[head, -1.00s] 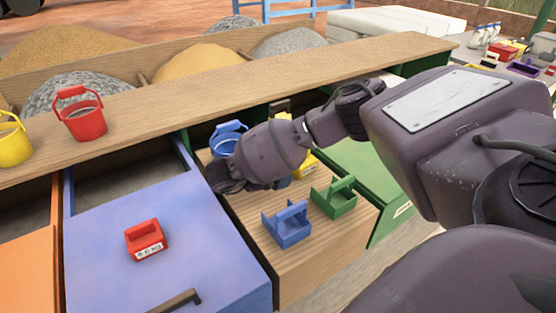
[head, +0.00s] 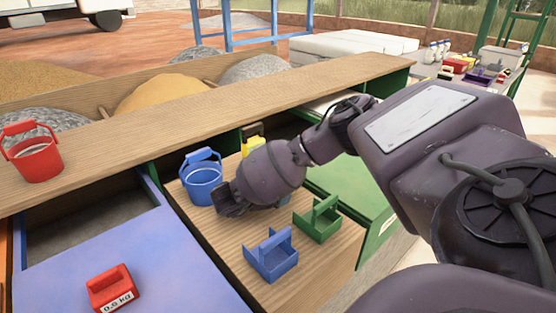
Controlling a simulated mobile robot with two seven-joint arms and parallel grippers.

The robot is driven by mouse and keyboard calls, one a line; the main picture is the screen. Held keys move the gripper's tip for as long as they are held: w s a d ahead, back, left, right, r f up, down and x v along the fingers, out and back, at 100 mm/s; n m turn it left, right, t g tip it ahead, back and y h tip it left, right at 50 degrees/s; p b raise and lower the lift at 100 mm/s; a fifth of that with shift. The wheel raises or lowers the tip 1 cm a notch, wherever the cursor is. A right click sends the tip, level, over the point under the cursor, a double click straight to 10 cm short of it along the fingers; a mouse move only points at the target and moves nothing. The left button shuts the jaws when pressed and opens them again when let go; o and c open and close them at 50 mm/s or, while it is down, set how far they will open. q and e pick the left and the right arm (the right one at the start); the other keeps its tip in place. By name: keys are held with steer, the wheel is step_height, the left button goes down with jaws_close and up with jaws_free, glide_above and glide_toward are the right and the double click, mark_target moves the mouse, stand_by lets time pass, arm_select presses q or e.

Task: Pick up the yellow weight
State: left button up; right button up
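A yellow object (head: 252,136), which looks like the top of the yellow weight, shows just behind my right arm at the back of the wooden surface. The arm hides its lower part. My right gripper (head: 229,200) is dark, at the end of the arm coming in from the right, beside the blue bucket and to the front left of the yellow object. Its fingers are too dark and turned away to tell if they are open or shut. I cannot tell whether it touches the bucket. My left gripper is out of view.
A blue bucket (head: 203,184), a blue weight (head: 272,262) and a green weight (head: 318,222) stand on the wooden surface (head: 215,235). A red weight (head: 112,290) sits on the blue cover at left. A red bucket (head: 35,158) stands on the long wooden ledge (head: 130,140).

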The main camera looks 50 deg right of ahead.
steer(key=shift+x, duration=1.15)
steer(key=c, duration=1.3)
